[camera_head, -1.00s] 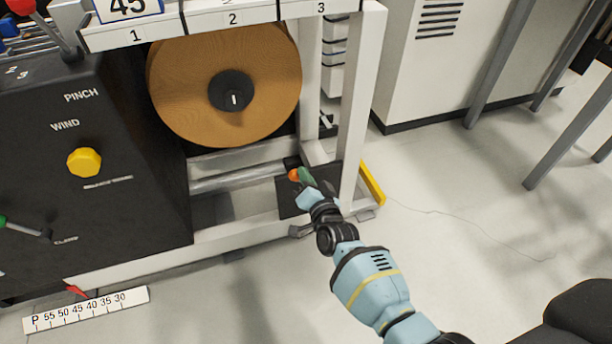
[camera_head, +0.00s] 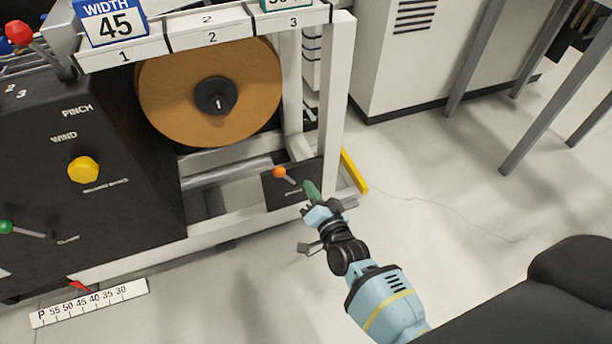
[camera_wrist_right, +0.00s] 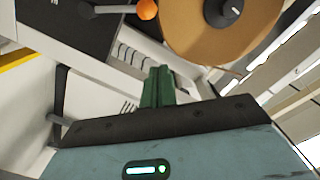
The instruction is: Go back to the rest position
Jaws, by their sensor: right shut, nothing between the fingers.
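My right gripper (camera_head: 312,190) has green fingers and a light blue wrist. It is in front of the machine's lower right corner, beside the orange-knobbed lever (camera_head: 280,172) on a small black plate, and appears apart from it. In the right wrist view the green fingers (camera_wrist_right: 158,88) are together with nothing between them, and the orange knob (camera_wrist_right: 147,9) shows at the top. My left gripper does not show.
The white machine frame (camera_head: 338,95) holds a brown roll (camera_head: 255,95). A black panel with a yellow knob (camera_head: 83,170) stands at left. A yellow bar (camera_head: 354,171) lies at the frame's foot. Grey legs (camera_head: 545,110) stand at back right.

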